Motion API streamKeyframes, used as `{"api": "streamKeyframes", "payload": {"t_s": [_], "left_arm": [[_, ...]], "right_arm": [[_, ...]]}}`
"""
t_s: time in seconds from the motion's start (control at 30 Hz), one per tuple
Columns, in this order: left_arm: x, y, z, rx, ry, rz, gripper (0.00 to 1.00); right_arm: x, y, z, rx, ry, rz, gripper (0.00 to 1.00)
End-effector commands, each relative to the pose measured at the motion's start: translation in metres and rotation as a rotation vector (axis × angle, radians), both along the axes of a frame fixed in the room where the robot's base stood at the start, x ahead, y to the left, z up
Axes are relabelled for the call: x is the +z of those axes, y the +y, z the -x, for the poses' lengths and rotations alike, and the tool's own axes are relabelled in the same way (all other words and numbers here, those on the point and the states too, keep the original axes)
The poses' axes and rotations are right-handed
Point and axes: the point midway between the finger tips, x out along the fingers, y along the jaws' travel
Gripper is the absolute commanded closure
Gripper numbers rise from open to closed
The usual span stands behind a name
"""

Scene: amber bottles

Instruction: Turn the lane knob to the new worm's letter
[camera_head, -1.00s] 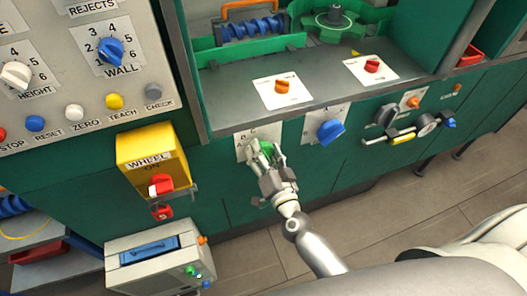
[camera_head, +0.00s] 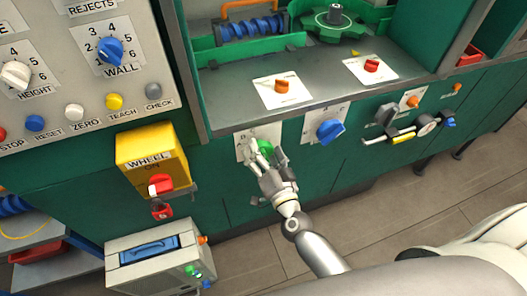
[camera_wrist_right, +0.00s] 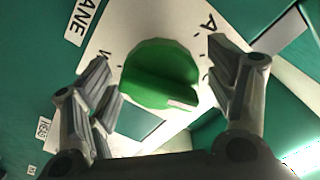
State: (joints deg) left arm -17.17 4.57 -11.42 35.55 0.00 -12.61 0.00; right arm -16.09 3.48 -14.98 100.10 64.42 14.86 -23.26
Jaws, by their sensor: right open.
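The green knob (camera_head: 268,150) sits on a white lettered plate (camera_head: 243,146) on the green cabinet front, partly hidden by my right gripper (camera_head: 262,157). In the right wrist view the knob (camera_wrist_right: 160,75) has a white mark at its lower right end. A letter A shows at the plate's upper right; other letters are partly hidden. My right gripper (camera_wrist_right: 165,85) is open, its fingers on either side of the knob, with gaps showing. A blue worm-shaped screw (camera_head: 252,28) lies in a green holder at the top. My left gripper is not in view.
A blue knob (camera_head: 330,130) is just right on its own plate. Orange (camera_head: 282,86) and red (camera_head: 372,66) knobs sit on the grey shelf above. A yellow WHEEL box (camera_head: 150,158) stands out at left, above a grey box (camera_head: 150,262).

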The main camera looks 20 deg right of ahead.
Motion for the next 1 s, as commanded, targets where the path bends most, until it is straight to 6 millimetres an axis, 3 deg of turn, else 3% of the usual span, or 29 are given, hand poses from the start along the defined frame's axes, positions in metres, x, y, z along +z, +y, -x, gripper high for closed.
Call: {"api": "streamKeyframes", "payload": {"t_s": [0.23,0.7,1.0], "left_arm": [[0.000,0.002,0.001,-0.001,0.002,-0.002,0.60],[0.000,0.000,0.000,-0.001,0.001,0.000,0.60],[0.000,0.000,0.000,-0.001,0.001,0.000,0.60]], "right_arm": [[-0.001,0.000,0.012,0.001,0.003,0.001,0.22],[-0.001,-0.003,0.098,0.002,0.002,0.002,0.22],[0.000,-0.004,0.120,0.000,0.000,0.000,0.22]]}}
